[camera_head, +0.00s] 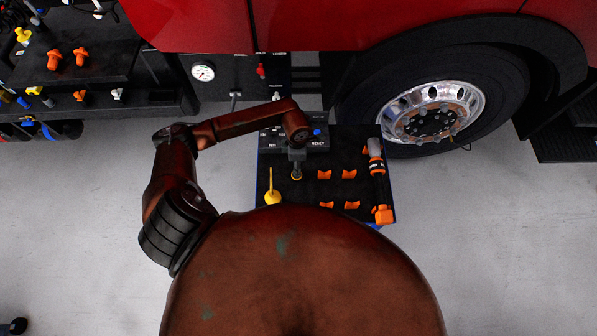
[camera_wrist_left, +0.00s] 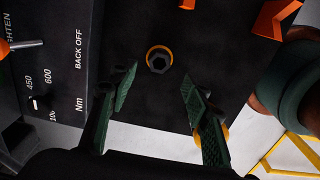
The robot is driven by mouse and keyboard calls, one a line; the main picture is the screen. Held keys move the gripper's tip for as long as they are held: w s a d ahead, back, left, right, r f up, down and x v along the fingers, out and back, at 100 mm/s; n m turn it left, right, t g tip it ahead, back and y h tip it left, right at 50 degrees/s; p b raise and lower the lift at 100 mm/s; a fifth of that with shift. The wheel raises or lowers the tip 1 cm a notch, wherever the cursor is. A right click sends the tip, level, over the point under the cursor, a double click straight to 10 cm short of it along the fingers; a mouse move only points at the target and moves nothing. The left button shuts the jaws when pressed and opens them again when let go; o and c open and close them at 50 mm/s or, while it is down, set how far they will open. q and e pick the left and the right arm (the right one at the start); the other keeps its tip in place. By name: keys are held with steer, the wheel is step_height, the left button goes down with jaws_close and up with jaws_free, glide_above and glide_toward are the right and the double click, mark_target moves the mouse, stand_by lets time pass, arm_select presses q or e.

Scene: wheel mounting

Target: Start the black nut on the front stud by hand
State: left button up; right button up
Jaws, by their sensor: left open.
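The black nut (camera_wrist_left: 159,60) is a dark hexagonal piece with an orange-yellow ring around it, lying on the dark tray top. In the head view it shows small (camera_head: 297,177), just below my left gripper (camera_head: 297,158). In the left wrist view my left gripper (camera_wrist_left: 158,80) is open and empty. Its two green-padded fingers are spread, and the nut appears just beyond the gap between their tips. The wheel (camera_head: 470,100) with its chrome hub and several studs is at the upper right. I cannot tell which stud is the front one. My right gripper is not in view.
The tray (camera_head: 264,165) also holds several orange clips (camera_head: 324,175), a yellow-handled tool (camera_head: 272,195) and an orange-and-black tool (camera_head: 379,180). A control box with "BACK OFF" lettering (camera_wrist_left: 45,85) stands beside the nut. The red truck body (camera_head: 300,25) overhangs behind.

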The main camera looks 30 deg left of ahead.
arm_select(q)
steer(key=shift+a+f+p, duration=0.1)
steer(key=shift+f+p, duration=0.2)
steer(key=shift+f, duration=3.25)
jaws_close()
